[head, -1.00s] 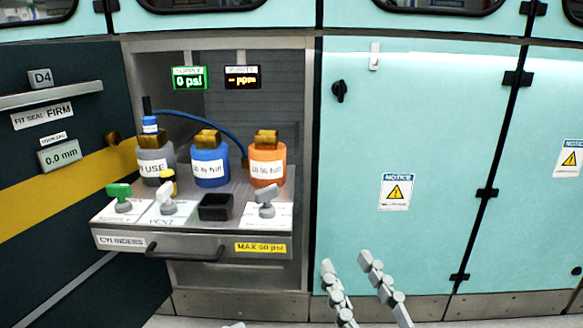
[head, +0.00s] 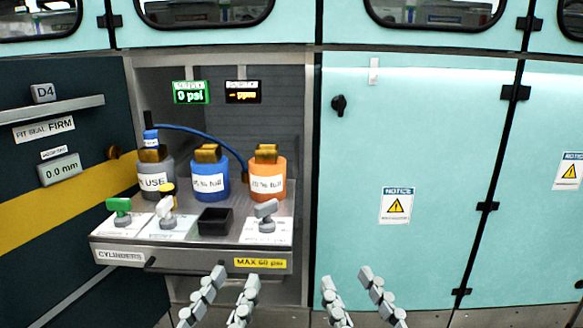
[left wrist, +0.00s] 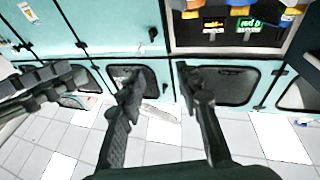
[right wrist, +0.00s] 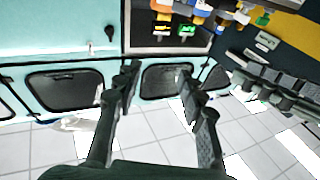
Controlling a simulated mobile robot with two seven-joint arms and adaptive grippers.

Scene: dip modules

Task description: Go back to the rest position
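My left gripper (head: 232,284) is in the head view's lower middle, in front of the drawer's lower right. Its fingers are apart with nothing between them, and the left wrist view (left wrist: 160,82) also shows them spread and empty. My right gripper (head: 346,282) is to its right, in front of the teal cabinet doors. Its fingers are apart and empty, as the right wrist view (right wrist: 157,82) also shows. Both grippers are side by side, clear of the cabinet furniture as far as I can tell.
An open cylinder drawer (head: 190,258) holds a grey cylinder (head: 154,180), a blue one (head: 208,180), an orange one (head: 266,182), valve handles and a black tray (head: 215,221). A dark panel (head: 60,250) stands left. Teal doors (head: 420,140) are closed at right.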

